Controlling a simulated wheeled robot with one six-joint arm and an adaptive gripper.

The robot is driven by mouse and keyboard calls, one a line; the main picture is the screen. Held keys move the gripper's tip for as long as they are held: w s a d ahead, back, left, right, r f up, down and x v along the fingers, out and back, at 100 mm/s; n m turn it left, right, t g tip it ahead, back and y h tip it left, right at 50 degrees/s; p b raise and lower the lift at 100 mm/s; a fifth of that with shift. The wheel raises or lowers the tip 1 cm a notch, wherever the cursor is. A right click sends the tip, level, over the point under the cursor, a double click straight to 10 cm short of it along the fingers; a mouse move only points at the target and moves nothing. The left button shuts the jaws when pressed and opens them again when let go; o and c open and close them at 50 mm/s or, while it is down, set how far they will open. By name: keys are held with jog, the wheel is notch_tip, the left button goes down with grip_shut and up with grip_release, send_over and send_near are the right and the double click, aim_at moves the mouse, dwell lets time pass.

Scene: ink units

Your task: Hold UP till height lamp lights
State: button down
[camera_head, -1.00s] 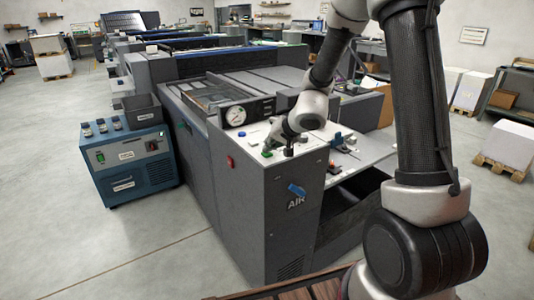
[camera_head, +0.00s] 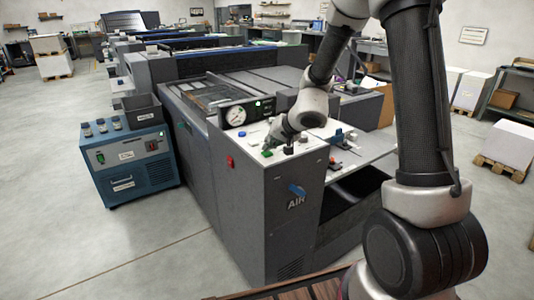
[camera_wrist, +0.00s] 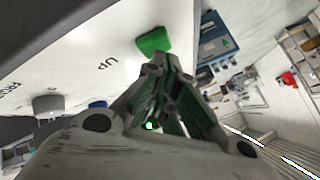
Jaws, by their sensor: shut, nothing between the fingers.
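The control panel (camera_head: 255,138) is the white top of the grey press unit in the head view. A green button (camera_head: 267,153) sits near its front left edge. In the wrist view the green button (camera_wrist: 153,41) stands on the white panel near the printed word UP (camera_wrist: 112,64). My gripper (camera_head: 270,143) is low over the panel, just behind the green button in the head view. In the wrist view its fingers (camera_wrist: 166,68) are shut and empty, with the tips close to the button; I cannot tell whether they touch it. I cannot make out a lit height lamp.
A round gauge (camera_head: 236,116) stands behind the panel. A red switch (camera_head: 230,161) and a blue AIR handle (camera_head: 297,190) are on the unit's sides. A blue cabinet (camera_head: 130,165) stands to the left.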

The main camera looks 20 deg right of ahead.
jog(key=shift+r, duration=0.55)
jog(key=shift+r, duration=0.1)
jog(key=shift+r, duration=2.4)
